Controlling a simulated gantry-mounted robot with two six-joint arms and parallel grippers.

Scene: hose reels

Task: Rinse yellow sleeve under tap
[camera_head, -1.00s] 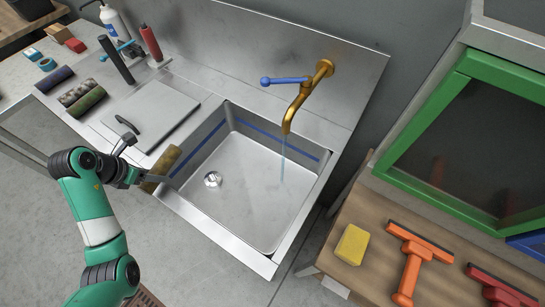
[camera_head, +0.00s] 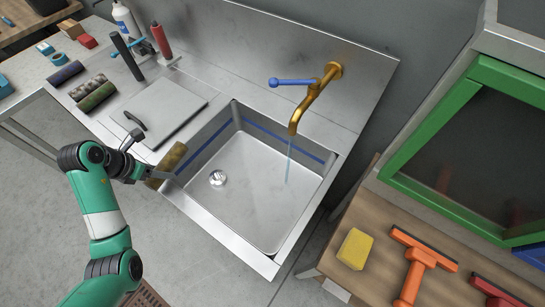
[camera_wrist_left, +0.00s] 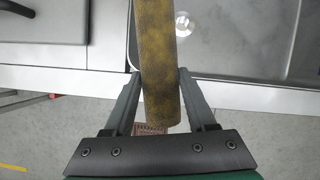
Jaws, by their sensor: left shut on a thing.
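The yellow sleeve (camera_head: 169,166), a mottled dirty-yellow cylinder, is held at the sink's left front rim. It also shows in the left wrist view (camera_wrist_left: 158,60), between the two fingers. My left gripper (camera_head: 150,178) is shut on it; in the left wrist view the fingers (camera_wrist_left: 157,90) are on either side of it. The brass tap (camera_head: 306,105) with a blue lever (camera_head: 290,82) is on the back wall. A thin stream of water (camera_head: 289,162) falls from its spout into the sink (camera_head: 250,190). The sleeve is left of the stream, apart from it. My right gripper is not in view.
A grey board with a handle (camera_head: 165,112) lies left of the sink. A wooden table (camera_head: 375,272) at right holds a yellow sponge (camera_head: 355,249) and an orange squeegee (camera_head: 418,262). The sink basin is empty.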

